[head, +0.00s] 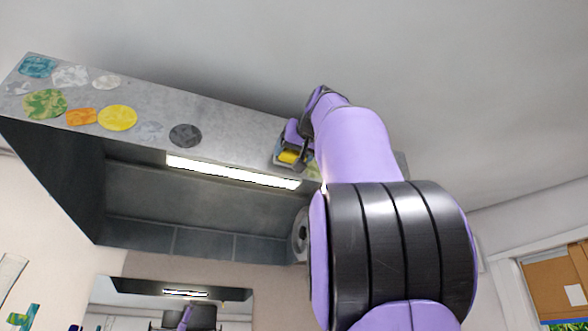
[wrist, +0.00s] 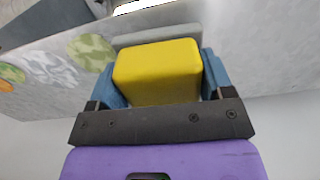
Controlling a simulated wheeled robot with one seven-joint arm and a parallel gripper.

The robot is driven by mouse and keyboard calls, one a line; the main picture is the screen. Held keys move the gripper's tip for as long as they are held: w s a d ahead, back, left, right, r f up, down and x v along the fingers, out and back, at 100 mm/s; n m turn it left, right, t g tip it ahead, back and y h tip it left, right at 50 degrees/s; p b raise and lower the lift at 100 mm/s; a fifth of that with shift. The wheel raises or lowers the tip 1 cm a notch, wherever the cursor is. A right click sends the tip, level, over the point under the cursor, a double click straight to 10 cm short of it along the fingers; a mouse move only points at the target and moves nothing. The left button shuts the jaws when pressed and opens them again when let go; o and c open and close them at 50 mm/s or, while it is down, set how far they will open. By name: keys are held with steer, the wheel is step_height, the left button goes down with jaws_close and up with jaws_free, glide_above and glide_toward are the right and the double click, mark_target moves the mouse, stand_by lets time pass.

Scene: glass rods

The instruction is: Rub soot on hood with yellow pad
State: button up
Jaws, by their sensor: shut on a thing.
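The grey hood (head: 230,127) spans the upper left of the head view, with its lit strip below the front face. A dark grey oval patch (head: 185,136), which looks like the soot, is on that face, left of my gripper (head: 291,147). My gripper is shut on the yellow pad (head: 289,156), at the right part of the hood face. In the wrist view the yellow pad (wrist: 158,72) sits between the blue fingers, with a grey layer along its far edge. I cannot tell whether the pad touches the hood.
Other patches mark the hood's left part: a yellow disc (head: 118,117), an orange patch (head: 81,116), a green one (head: 45,103), a teal one (head: 38,66) and several pale grey ones. A light strip (head: 232,172) glows under the hood. My arm hides the hood's right end.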

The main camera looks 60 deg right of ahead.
steer(key=shift+x, duration=1.05)
stand_by(0.4)
steer(key=s+d, duration=0.7)
steer(key=d, duration=0.4)
steer(key=shift+d, duration=0.4)
stand_by(1.0)
steer(key=shift+a, duration=0.1)
steer(key=w+a, duration=0.3)
steer(key=a, duration=0.2)
steer(key=shift+w+a, duration=0.3)
steer(key=shift+a, duration=0.1)
stand_by(0.4)
steer(key=shift+w+a, duration=0.55)
steer(key=shift+a, duration=0.45)
steer(key=shift+w+a, duration=0.5)
steer(key=shift+a, duration=0.45)
steer(key=shift+w+a, duration=0.55)
steer(key=shift+a, duration=0.45)
steer(key=shift+s, duration=0.1)
steer(key=shift+v, duration=2.9)
steer(key=shift+s+a, duration=0.1)
